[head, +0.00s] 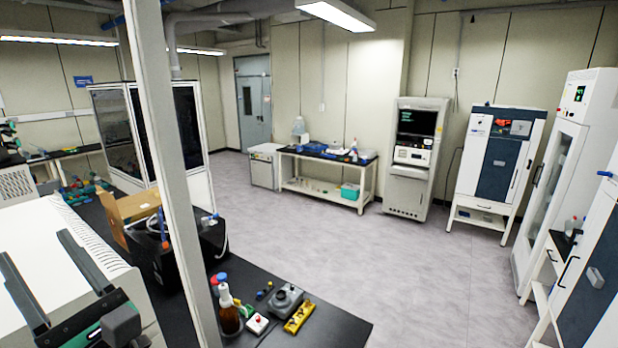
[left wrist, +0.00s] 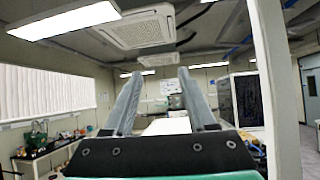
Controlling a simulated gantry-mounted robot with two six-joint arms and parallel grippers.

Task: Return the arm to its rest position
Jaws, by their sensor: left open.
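My left gripper (head: 36,247) is at the lower left of the head view, above a white box-shaped machine (head: 40,222). Its two dark fingers are spread apart and nothing is between them. In the left wrist view the same gripper (left wrist: 159,73) points out across the room with empty space between its fingers. It holds nothing. My right gripper is in neither view.
A white post (head: 165,150) stands close to the right of my left gripper. The dark bench (head: 330,325) carries a brown bottle (head: 229,318), a cardboard box (head: 130,210) and small instruments. Open grey floor (head: 400,260) lies beyond. Cabinets line the right wall.

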